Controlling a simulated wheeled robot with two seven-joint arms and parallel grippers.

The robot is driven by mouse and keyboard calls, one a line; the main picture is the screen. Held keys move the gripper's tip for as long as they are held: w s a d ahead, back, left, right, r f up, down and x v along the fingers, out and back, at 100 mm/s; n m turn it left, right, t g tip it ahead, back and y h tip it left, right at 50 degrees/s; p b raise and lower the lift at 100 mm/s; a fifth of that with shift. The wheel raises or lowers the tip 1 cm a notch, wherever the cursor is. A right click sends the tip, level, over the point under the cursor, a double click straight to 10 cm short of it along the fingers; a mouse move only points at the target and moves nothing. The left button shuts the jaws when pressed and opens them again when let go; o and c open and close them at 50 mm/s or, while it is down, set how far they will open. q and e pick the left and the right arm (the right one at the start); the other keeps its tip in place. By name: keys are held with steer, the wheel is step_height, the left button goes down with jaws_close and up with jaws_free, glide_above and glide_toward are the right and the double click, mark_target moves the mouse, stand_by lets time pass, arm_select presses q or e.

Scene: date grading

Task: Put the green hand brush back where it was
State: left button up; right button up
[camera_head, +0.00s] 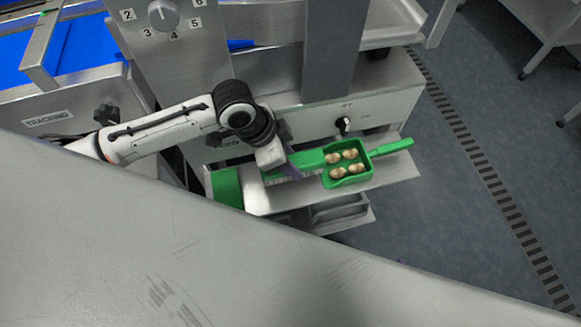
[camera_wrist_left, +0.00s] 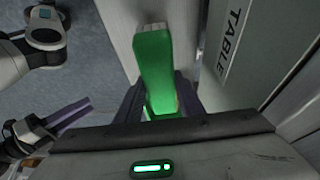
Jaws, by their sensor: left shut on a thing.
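The green hand brush (camera_head: 308,160) has a green body and pale bristles. It lies between the fingers of my left gripper (camera_head: 289,170), which is shut on it over the metal shelf. In the left wrist view the brush (camera_wrist_left: 155,65) points away from the gripper (camera_wrist_left: 155,103), with pale bristles showing at its far end. In the head view its right end is close to a green scoop; I cannot tell whether they touch, or whether the brush rests on the shelf. My right gripper (camera_wrist_left: 62,120) shows partly at the left of the wrist view; its jaw opening is unclear.
The green scoop (camera_head: 374,172) holds several brown dates, its handle pointing right. A green block-like item (camera_head: 227,188) stands at the shelf's left end. The shelf (camera_head: 385,173) has bare room at the right. A grey surface (camera_head: 200,255) fills the foreground.

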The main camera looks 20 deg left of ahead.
arm_select(q)
steer(key=shift+f, duration=1.5)
steer(key=o, duration=1)
steer(key=shift+c, duration=0.2)
steer(key=p+v, duration=0.1)
steer(key=v, duration=1.1)
steer(key=shift+p, duration=0.35)
